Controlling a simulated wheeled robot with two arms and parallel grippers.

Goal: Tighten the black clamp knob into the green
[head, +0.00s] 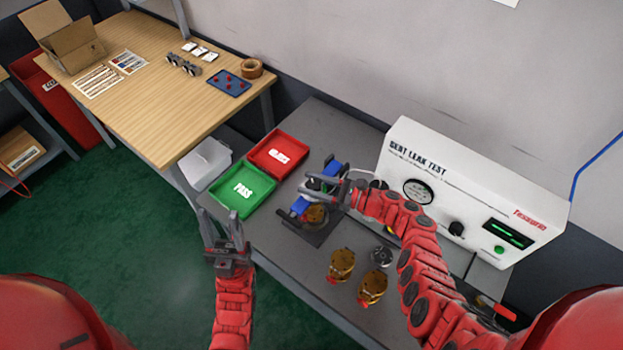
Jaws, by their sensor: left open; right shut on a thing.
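The blue clamp fixture (301,206) stands on a dark plate on the grey bench, with a brass valve part (315,215) in it. My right gripper (315,185) is over the fixture, shut on the black clamp knob (317,184), which is mostly hidden by the fingers. No green mark on the clamp can be made out from here. My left gripper (222,232) is open and empty, fingers up, in front of the bench's left edge, apart from the fixture.
A green PASS tray (243,212) and a red tray (304,147) lie left of the fixture. The white leak tester (478,185) stands behind my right arm. A wooden table (150,115) is at left.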

